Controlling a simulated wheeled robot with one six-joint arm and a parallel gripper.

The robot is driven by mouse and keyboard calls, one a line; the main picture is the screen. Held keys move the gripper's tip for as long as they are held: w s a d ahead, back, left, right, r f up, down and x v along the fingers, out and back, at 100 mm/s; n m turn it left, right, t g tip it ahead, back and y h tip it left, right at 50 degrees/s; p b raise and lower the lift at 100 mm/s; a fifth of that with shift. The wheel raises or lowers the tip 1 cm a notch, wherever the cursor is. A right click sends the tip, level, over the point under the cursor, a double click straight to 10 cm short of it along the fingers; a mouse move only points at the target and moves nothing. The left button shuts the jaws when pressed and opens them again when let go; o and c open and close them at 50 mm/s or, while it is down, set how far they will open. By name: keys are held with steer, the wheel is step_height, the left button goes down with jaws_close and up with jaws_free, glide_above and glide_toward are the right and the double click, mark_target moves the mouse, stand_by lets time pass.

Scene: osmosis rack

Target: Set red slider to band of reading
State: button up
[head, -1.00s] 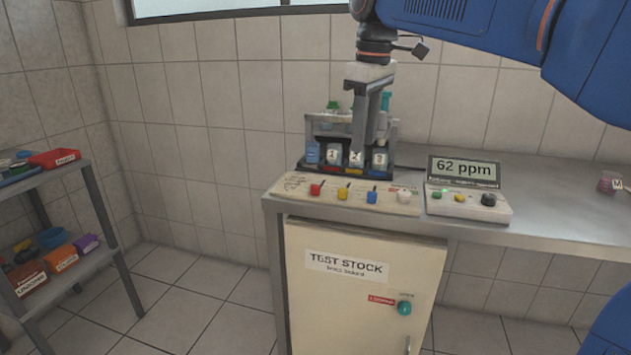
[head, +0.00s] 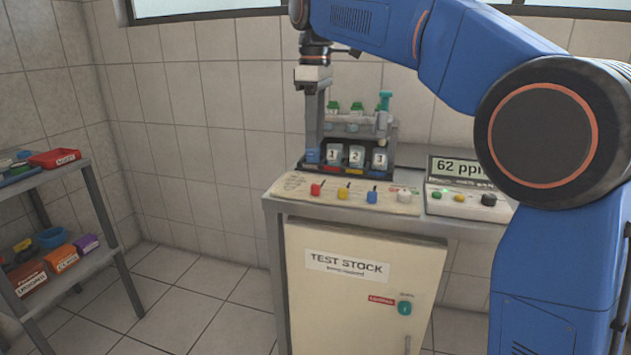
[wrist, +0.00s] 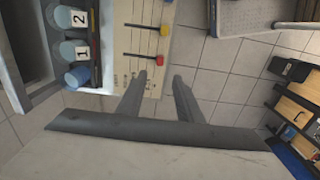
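The red slider (head: 316,190) is a small knob at the left of the pale slider panel (head: 285,186), beside the yellow slider (head: 343,193) and the blue slider (head: 372,197). In the wrist view the red slider (wrist: 162,60) sits at the end of its dark slot, just beyond my fingertips. My gripper (wrist: 161,78) is open and empty, its two fingers apart. In the head view my gripper (head: 314,140) points down at the rack's left end, above and behind the red slider. The meter (head: 455,168) reads 62 ppm, its right edge hidden by my arm. Panel print is too small to read.
A rack (head: 303,164) with vials numbered 1, 2 and 3 and green-capped bottles stands behind the panel. The bench (head: 272,204) ends just left of the panel. A shelf (head: 88,175) with bins stands at the far left, with open floor between.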

mark_target(316, 185)
step_height(316, 185, down, 13)
steer(key=shift+r, duration=0.2)
stand_by(0.4)
jaws_close()
